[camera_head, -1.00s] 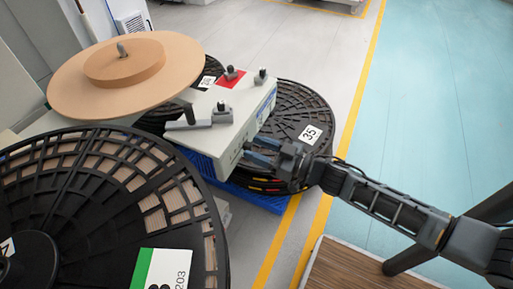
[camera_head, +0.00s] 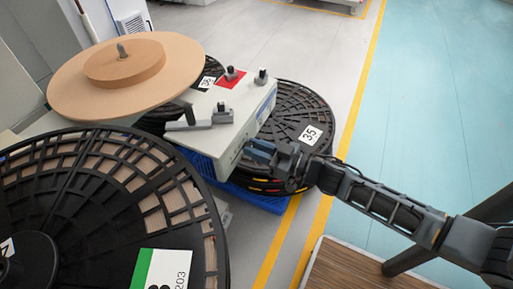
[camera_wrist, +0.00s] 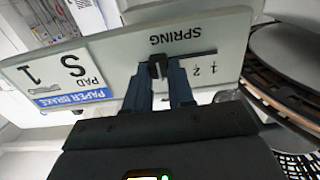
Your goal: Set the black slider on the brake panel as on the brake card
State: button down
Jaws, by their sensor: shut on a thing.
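The brake panel (camera_wrist: 225,45) is the pale front face of a box; it shows upside down in the wrist view. The black slider (camera_wrist: 157,64) stands in a dark slot under the word SPRING. My gripper (camera_wrist: 162,72) is shut on the slider, one finger on each side. The brake card (camera_wrist: 68,74) has a blue PAPER BRAKE band, PAD S and a large figure resembling 1. In the head view my gripper (camera_head: 258,151) meets the box front.
The box (camera_head: 205,140) has several black knobs on top, one on a red patch (camera_head: 231,79). A black reel marked 35 (camera_head: 300,110) stands close behind my gripper. A large black reel (camera_head: 100,210) fills the near left. Open floor (camera_head: 430,100) lies to the right.

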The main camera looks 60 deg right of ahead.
jog(key=shift+s+a+p, duration=0.15)
jog(key=shift+a+p, duration=0.75)
jog(key=shift+a, duration=2.6)
jog(key=c, duration=1)
grip_release()
jog(key=shift+o, duration=0.2)
jog(key=shift+s, duration=0.15)
jog(key=s, duration=0.7)
jog(key=shift+s, duration=0.25)
